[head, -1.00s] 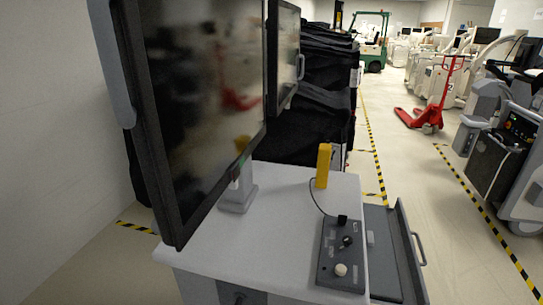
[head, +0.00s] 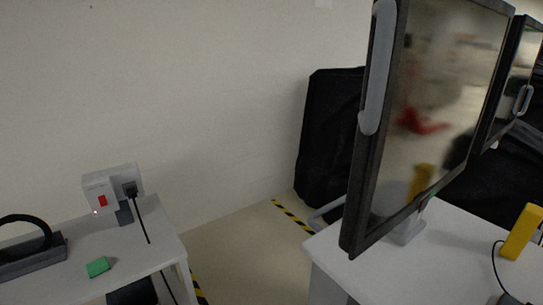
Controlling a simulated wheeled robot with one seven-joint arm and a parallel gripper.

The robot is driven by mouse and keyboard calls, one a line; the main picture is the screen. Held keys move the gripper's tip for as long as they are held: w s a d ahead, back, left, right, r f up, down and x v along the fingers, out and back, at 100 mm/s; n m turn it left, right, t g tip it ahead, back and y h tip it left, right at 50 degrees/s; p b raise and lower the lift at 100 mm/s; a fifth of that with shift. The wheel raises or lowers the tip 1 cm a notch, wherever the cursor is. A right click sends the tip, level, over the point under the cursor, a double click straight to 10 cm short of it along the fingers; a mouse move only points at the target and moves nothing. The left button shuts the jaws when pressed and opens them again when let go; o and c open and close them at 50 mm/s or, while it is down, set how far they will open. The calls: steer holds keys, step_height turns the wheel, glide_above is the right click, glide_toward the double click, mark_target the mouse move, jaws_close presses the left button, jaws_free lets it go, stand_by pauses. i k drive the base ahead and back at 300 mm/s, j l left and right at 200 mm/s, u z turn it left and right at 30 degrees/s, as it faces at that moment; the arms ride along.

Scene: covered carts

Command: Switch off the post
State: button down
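A white socket box (head: 112,191) stands on a short dark post (head: 124,214) at the back of a small white table on the left. A red switch (head: 102,201) is on its front, with a small red light glowing below it at the left. A black plug (head: 131,189) sits in the box's right part, and its cable hangs down over the table edge. The switch's exact tilt is too small to tell. My gripper is not in view.
The small white table (head: 140,250) also holds a green block (head: 97,267) and a dark base with a black loop (head: 35,260). A white cart with a large monitor (head: 373,190) fills the right. Bare floor (head: 235,262) lies between them.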

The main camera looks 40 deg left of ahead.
mark_target(103, 200)
steer(key=u, duration=1.95)
